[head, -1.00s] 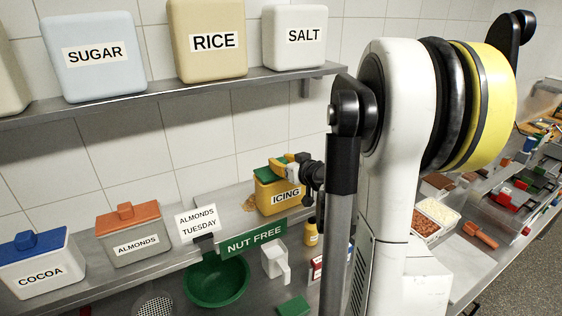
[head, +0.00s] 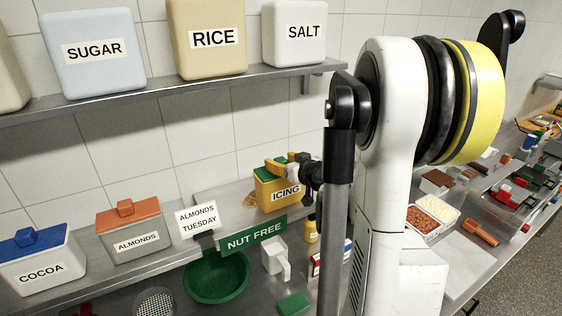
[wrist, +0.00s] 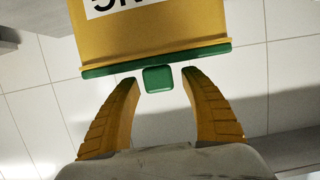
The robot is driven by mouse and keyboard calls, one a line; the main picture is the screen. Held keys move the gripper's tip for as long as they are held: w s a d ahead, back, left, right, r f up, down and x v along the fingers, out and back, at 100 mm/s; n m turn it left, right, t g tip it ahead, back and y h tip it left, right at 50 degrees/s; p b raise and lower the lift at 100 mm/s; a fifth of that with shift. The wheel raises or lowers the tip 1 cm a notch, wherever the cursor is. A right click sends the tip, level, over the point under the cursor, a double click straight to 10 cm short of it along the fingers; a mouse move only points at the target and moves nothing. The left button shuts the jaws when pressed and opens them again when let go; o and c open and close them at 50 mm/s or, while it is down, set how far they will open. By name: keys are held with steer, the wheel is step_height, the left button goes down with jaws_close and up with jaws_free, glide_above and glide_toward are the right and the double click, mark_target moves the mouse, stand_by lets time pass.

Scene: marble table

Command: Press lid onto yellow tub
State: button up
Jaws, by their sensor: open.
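The yellow tub (head: 272,198), labelled ICING, stands on the raised steel ledge against the tiled wall; it fills the top of the wrist view (wrist: 150,35). Its green lid (wrist: 115,71) lies across the tub's mouth with its square knob (wrist: 158,80) standing out. In the wrist view the lid's rim follows the tub's edge, and I see no clear gap. In the head view the lid (head: 262,174) is mostly hidden by my gripper (head: 289,163). My gripper (wrist: 160,73) is open, its yellow fingers on either side of the knob with space between.
An almonds tub (head: 130,230) and cocoa tub (head: 38,262) stand to the left. A NUT FREE sign (head: 254,236), green bowl (head: 216,278), white scoop (head: 274,258) and small yellow bottle (head: 311,231) are in front. The shelf (head: 160,93) hangs above.

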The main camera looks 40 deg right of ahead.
steer(key=v, duration=1.2)
steer(key=shift+a, duration=0.1)
steer(key=w+a+f+n+g+y+b, duration=0.2)
steer(key=a+f+g+y+b, duration=0.15)
steer(key=a+f+b, duration=1.2)
steer(key=s+a+f+g+b, duration=0.3)
steer(key=s+a+f+b, duration=0.7)
steer(key=a+f, duration=0.4)
steer(key=shift+s+a+n+g, duration=0.3)
steer(key=shift+s+a+g, duration=0.05)
steer(key=shift+a, duration=0.7)
